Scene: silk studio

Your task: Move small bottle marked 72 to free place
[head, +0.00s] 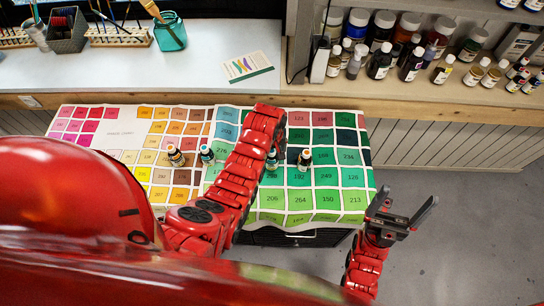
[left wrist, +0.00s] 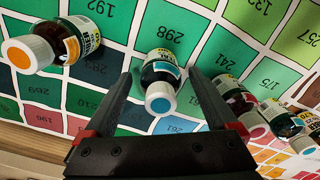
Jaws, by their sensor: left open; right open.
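Several small bottles stand on a colour chart (head: 325,218) of numbered squares. A blue-capped bottle (left wrist: 160,82) is framed by the fingers of my open left gripper (left wrist: 161,76) in the left wrist view; contact cannot be told. In the head view this bottle (head: 271,160) is partly behind my left arm, and the left gripper is hidden. An orange-capped bottle (head: 304,159) stands right of it, and shows at the left in the wrist view (left wrist: 45,45). I cannot read which is marked 72. My right gripper (head: 402,212) is open and empty.
A shelf with many bottles (head: 380,62) is at the back right. A worktop (head: 195,75) behind the chart carries a glass jar (head: 170,35) and a colour card (head: 247,67). Chart squares in the front right are bare. Open floor (head: 450,235) lies right of the chart.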

